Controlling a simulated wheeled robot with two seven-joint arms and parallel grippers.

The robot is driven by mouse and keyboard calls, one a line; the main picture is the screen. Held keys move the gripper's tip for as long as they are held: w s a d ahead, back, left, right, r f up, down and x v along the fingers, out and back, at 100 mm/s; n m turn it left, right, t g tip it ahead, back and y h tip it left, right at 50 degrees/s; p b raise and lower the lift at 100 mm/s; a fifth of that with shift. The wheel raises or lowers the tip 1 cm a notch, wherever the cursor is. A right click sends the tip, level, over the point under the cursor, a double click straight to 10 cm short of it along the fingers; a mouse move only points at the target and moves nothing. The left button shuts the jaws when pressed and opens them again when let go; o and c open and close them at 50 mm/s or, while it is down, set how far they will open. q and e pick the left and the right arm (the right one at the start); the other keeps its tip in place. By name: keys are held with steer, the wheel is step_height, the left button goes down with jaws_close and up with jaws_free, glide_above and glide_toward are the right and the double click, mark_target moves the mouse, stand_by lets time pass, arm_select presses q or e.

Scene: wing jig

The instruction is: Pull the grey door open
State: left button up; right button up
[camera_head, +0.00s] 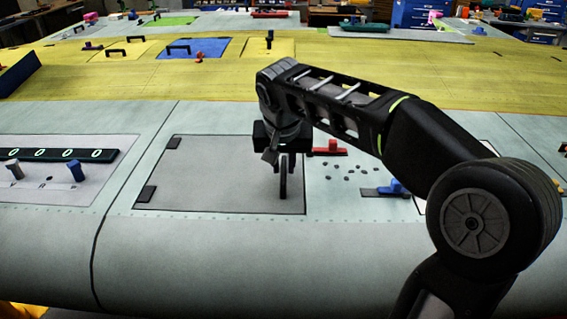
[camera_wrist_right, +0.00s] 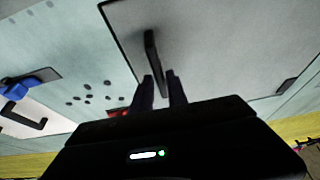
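The grey door (camera_head: 215,175) is a flat panel lying flush in the pale wing skin, with two dark hinges on its left side. It also fills the upper middle of the right wrist view (camera_wrist_right: 215,45). Its black bar handle (camera_head: 283,178) stands near the right edge. My right gripper (camera_head: 284,158) is over the handle, pointing down. In the right wrist view its two fingers (camera_wrist_right: 160,77) are apart, with the handle (camera_wrist_right: 152,48) reaching between them. Some space shows beside the handle, so the grip looks open. My left gripper is out of view.
Right of the door are a red latch (camera_head: 332,148), several dark holes and a blue latch (camera_head: 393,188). Left is a panel with a black strip (camera_head: 60,155) and small levers. Yellow skin with handled panels lies behind. The door's left half is clear.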

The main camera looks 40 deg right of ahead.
jaws_close()
stand_by(1.0)
